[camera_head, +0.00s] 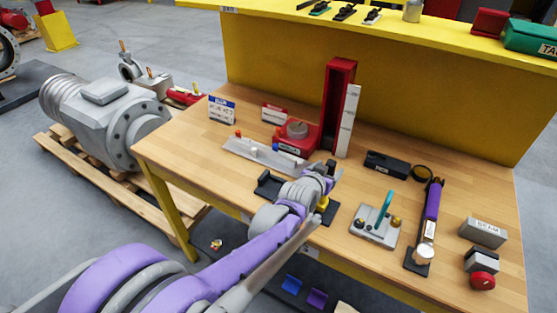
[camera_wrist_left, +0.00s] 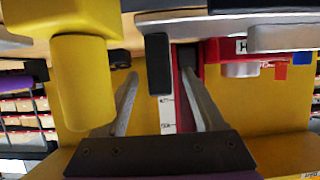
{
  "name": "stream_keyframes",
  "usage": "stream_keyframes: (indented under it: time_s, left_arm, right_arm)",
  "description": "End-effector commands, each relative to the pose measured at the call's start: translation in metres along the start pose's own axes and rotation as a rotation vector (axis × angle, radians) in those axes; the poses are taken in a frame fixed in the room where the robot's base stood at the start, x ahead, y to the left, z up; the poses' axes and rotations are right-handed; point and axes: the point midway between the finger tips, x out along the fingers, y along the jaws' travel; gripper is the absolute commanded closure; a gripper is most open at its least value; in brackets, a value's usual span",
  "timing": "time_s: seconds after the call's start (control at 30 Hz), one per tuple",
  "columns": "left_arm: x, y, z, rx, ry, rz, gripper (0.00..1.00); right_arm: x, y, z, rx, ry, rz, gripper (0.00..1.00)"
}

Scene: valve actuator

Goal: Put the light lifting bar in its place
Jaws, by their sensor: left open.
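I cannot tell for certain which thing is the light lifting bar. A black holder (camera_head: 268,186) stands on the workbench (camera_head: 345,180), partly hidden behind my left arm. A yellow part (camera_head: 322,203) shows beside my left gripper, and a large yellow cylinder (camera_wrist_left: 82,80) shows close up in the left wrist view. My left gripper (camera_head: 330,170) is over the bench near the holder. In the left wrist view its two grey fingers (camera_wrist_left: 160,75) are apart, with nothing seen held between them. My right gripper does not show.
A long grey plate with coloured knobs (camera_head: 262,154) and a tall red open box (camera_head: 341,90) stand behind my gripper. To the right are a plate with a teal hook (camera_head: 384,211), a purple-handled tool (camera_head: 432,205) and a grey block (camera_head: 484,232). Bare wood lies between them.

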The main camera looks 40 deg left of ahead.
Motion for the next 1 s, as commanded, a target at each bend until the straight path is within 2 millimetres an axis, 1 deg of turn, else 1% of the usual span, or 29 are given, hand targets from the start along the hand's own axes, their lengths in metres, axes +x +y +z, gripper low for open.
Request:
stream_keyframes:
  time_s: [0.03, 0.13, 0.4, 0.47, 0.5, 0.67, 0.7, 0.8, 1.0]
  left_arm:
    - [0.0072, 0.0002, -0.0002, 0.000, 0.000, 0.000, 0.30]
    - [0.0149, 0.0002, -0.0002, 0.000, 0.000, 0.000, 0.30]
    - [0.0168, 0.0002, -0.0003, 0.000, 0.000, 0.000, 0.30]
    - [0.0167, 0.0002, -0.0003, 0.000, 0.000, 0.000, 0.41]
    - [0.0167, 0.0002, -0.0003, 0.000, 0.000, 0.000, 0.48]
    - [0.0166, 0.0002, -0.0003, 0.000, 0.000, 0.000, 0.77]
    - [0.0166, 0.0002, -0.0003, 0.000, 0.000, 0.000, 0.84]
    - [0.0166, 0.0002, -0.0003, 0.000, 0.000, 0.000, 1.00]
    - [0.0166, 0.0002, -0.0004, 0.000, 0.000, 0.000, 1.00]
  right_arm:
    - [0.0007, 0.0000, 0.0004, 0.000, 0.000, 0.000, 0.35]
    - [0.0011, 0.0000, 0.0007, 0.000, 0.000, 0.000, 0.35]
    - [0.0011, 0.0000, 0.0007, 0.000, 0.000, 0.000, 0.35]
    - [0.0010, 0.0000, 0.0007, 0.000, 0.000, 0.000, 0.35]
    - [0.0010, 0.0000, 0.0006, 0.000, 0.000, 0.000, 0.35]
    - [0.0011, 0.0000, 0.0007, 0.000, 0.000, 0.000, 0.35]
    - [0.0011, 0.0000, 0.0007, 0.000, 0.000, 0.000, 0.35]
    - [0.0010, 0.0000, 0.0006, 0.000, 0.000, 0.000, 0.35]
    - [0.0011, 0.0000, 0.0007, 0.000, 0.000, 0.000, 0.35]
